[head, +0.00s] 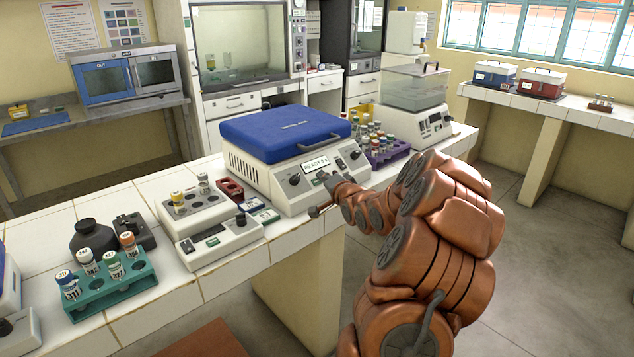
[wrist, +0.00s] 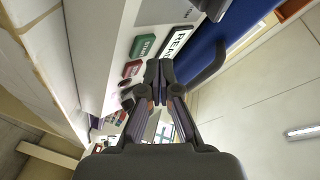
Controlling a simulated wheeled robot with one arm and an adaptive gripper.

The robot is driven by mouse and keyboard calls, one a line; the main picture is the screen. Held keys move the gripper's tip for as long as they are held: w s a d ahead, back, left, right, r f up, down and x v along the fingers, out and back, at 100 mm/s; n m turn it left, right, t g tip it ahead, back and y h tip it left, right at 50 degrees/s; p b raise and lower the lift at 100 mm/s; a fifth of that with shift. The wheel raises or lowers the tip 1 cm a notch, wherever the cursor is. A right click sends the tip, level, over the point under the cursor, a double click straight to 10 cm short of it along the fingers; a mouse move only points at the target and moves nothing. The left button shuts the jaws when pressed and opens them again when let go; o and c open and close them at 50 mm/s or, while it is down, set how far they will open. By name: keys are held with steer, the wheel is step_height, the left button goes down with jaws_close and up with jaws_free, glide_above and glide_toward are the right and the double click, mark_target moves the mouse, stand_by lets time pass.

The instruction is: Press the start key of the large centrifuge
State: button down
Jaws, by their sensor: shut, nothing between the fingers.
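The large centrifuge (head: 258,172) stands on the tiled bench with its blue lid (head: 285,128) shut. Its front display (head: 315,164) reads READY. In the wrist view the green start key (wrist: 142,46) shows on the front panel, beside the display (wrist: 177,42), with a red key (wrist: 132,69) next to it. My gripper (wrist: 160,68) is shut and empty. Its fingertips are close to the panel, near both keys, and appear apart from the green key; the exact gap cannot be told. In the head view my gripper (head: 325,178) is at the panel, and the arm hides the keys there.
A small device (head: 220,240), a teal tube rack (head: 112,288) and a dark bottle (head: 92,238) stand left of the centrifuge. A purple rack (head: 388,155) with tubes and a clear-topped bath (head: 413,90) stand to its right.

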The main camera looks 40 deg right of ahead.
steer(key=shift+f, duration=0.1)
stand_by(0.7)
steer(key=shift+w+f, duration=0.25)
